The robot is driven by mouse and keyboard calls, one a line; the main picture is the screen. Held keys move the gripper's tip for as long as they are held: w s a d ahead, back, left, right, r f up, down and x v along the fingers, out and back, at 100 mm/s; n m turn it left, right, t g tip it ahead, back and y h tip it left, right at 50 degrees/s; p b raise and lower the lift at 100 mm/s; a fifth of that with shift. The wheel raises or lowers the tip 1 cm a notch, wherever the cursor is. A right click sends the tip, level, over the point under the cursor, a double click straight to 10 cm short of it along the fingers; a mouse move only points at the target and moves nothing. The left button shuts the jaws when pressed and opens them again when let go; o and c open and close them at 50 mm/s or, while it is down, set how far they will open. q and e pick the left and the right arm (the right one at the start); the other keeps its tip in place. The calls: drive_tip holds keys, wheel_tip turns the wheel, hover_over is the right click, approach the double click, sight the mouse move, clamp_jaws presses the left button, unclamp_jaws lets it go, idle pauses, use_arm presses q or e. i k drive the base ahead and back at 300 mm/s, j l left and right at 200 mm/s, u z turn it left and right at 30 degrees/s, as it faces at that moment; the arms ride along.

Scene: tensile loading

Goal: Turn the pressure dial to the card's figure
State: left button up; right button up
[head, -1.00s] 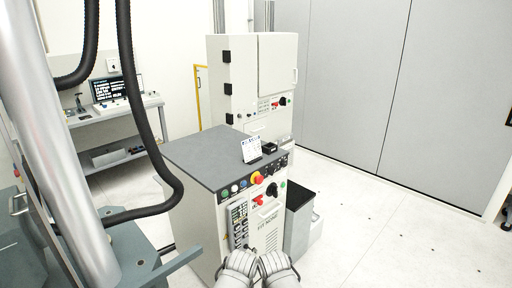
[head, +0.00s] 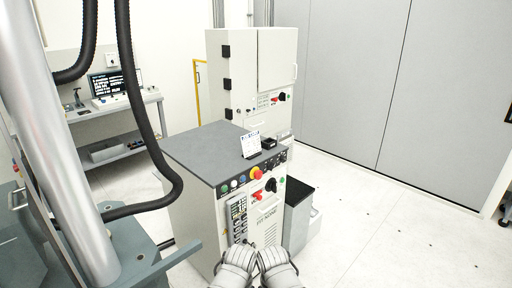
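A white control cabinet (head: 196,222) with a dark grey top (head: 205,154) stands in front of me. A small white card (head: 251,145) stands upright on the top's right edge; its figure is too small to read. The sloped front strip carries coloured buttons, a yellow-and-red stop button (head: 255,173) and small dark dials (head: 274,162). Which one is the pressure dial I cannot tell. A black knob (head: 271,185) and a red handle (head: 257,196) sit below. My two arms show at the bottom centre, below the panel; their fingertips cannot be made out.
A taller white cabinet (head: 237,75) stands behind. A silver column (head: 60,150) and black hoses (head: 140,110) fill the left. A workbench with a screen (head: 112,84) is behind them. The right floor is clear.

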sight(270, 166)
drive_tip(key=i+l+u, duration=0.4)
drive_tip(key=i+l, duration=0.25)
drive_tip(key=i+l+u, duration=0.25)
drive_tip(key=l, duration=0.25)
drive_tip(key=i+l+u, duration=0.2)
drive_tip(key=l, duration=0.25)
